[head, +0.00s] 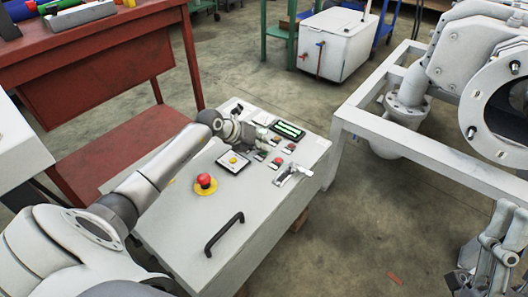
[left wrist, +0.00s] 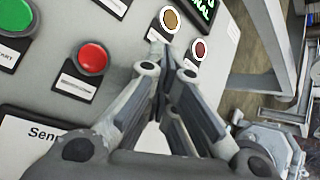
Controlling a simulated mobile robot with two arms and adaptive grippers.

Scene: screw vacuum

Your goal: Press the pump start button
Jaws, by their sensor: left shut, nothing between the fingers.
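The grey control panel (head: 180,235) carries the buttons. In the left wrist view a green button (left wrist: 12,20) is cut off at the upper left, above a partly visible label that seems to end in "START". A red button (left wrist: 92,58) sits beside it. An amber button (left wrist: 171,19) and a dark red button (left wrist: 199,49) lie near my fingertips. My left gripper (left wrist: 163,55) is shut and empty, its tips over the panel between the red and amber buttons. In the head view my left gripper (head: 262,134) is over the panel's far part and hides some buttons. Contact cannot be told.
The panel also holds a lit green display (head: 288,130), a red emergency stop (head: 205,182), a metal lever (head: 293,174) and a black handle (head: 224,234). A red workbench (head: 95,45) stands left, a pump frame (head: 420,150) right. My right gripper (head: 487,268) is lower right, over open floor.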

